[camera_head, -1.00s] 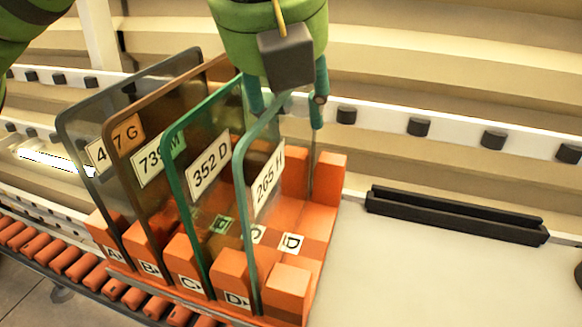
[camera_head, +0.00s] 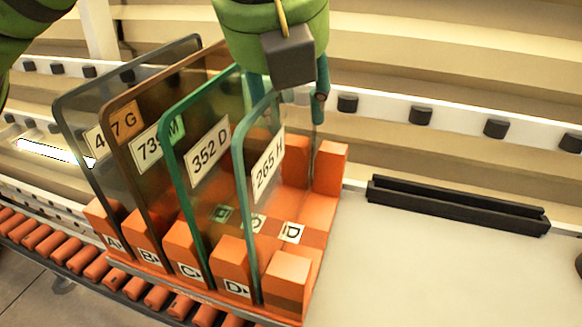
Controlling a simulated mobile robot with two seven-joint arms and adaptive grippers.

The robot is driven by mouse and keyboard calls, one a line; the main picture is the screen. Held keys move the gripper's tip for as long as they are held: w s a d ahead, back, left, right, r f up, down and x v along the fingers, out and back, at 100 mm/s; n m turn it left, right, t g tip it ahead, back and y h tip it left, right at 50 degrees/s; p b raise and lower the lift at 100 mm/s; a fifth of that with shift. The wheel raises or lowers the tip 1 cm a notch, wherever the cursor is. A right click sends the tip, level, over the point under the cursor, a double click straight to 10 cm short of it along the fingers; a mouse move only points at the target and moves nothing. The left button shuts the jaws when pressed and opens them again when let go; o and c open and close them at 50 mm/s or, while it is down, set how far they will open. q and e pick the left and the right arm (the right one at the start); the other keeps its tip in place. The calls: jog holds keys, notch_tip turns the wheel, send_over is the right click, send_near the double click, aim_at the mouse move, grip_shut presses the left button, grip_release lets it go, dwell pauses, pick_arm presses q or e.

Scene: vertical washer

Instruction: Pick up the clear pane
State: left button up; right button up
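The clear pane (camera_head: 262,215) has a pale teal edge and a label "265 H". It stands upright in slot D, the rightmost occupied slot of the orange rack (camera_head: 290,268). My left gripper (camera_head: 289,108) points down over the pane's far top corner. Its two teal fingers are spread, one on each side of that corner; the left finger is partly behind the glass. I see no clear contact between fingers and pane. My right gripper is not in view.
Left of the clear pane stand a green-edged pane (camera_head: 187,215), a brown pane (camera_head: 135,180) and a grey pane (camera_head: 85,140), close together. A black slotted holder (camera_head: 457,206) lies on the pale surface (camera_head: 430,270) at right, which is mostly clear.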

pick_arm(q)
jog(key=shift+c, duration=0.4)
grip_shut()
jog(key=shift+w+r, duration=0.1)
jog(key=shift+r, duration=0.05)
